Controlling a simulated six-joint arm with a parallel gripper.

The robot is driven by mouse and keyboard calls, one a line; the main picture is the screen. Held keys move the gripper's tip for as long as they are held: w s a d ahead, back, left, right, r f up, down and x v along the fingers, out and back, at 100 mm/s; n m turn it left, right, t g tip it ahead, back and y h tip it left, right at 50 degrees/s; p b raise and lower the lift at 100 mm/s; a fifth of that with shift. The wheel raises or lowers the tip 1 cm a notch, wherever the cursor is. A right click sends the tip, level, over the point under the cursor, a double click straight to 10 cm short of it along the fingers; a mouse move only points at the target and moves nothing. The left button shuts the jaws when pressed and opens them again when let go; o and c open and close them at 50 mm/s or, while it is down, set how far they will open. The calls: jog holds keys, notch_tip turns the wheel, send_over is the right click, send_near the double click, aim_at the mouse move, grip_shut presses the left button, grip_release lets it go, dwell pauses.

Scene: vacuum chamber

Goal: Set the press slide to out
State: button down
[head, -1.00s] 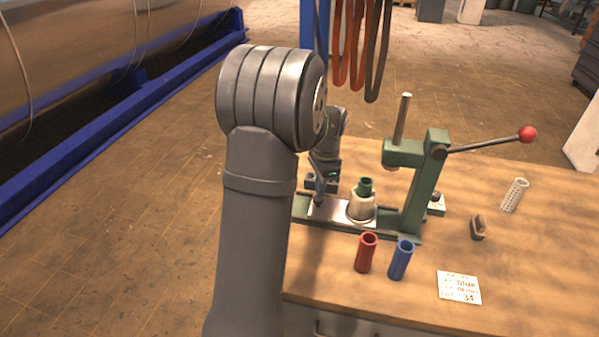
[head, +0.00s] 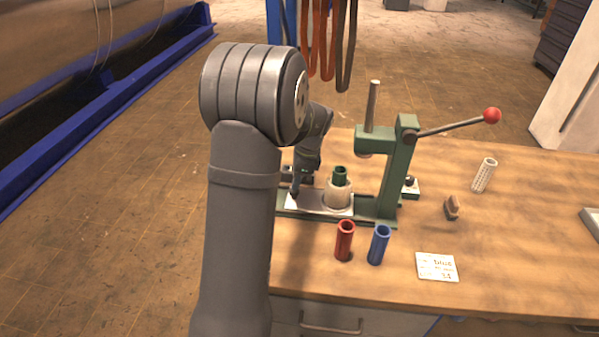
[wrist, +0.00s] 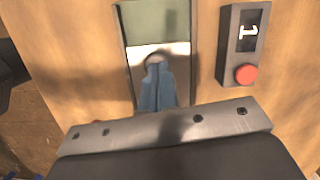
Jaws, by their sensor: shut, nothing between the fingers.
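The green press (head: 392,175) stands on the bench. Its silver slide plate (head: 312,204) lies on the green base and sticks out left of the press head. A pale round holder (head: 338,195) with a green sleeve (head: 340,175) in it sits on the plate, left of the ram. My gripper (head: 293,200) points down at the plate's left end. In the wrist view its blue fingers (wrist: 156,68) are together, over a small round grey part (wrist: 155,59) on the plate. I cannot tell whether they touch it.
A red tube (head: 344,240) and a blue tube (head: 379,245) stand before the press, near a written card (head: 437,267). The press lever's red knob (head: 492,116) reaches right. A dark box with a red button (wrist: 245,74) stands beside the slide base.

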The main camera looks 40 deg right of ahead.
jog(key=shift+a+f, duration=0.2)
jog(key=shift+f, duration=0.25)
jog(key=w+a, duration=0.2)
jog(key=shift+w+a, duration=0.25)
jog(key=shift+a, duration=0.05)
jog(key=shift+d+r, duration=0.1)
jog(key=shift+d+r, duration=0.1)
jog(key=shift+r, duration=0.2)
jog(key=s+d+r, duration=0.3)
jog(key=d+r, duration=0.1)
jog(key=r, duration=0.5)
jog(key=x, duration=0.9)
jog(key=shift+a+f, duration=0.1)
jog(key=shift+f, duration=0.25)
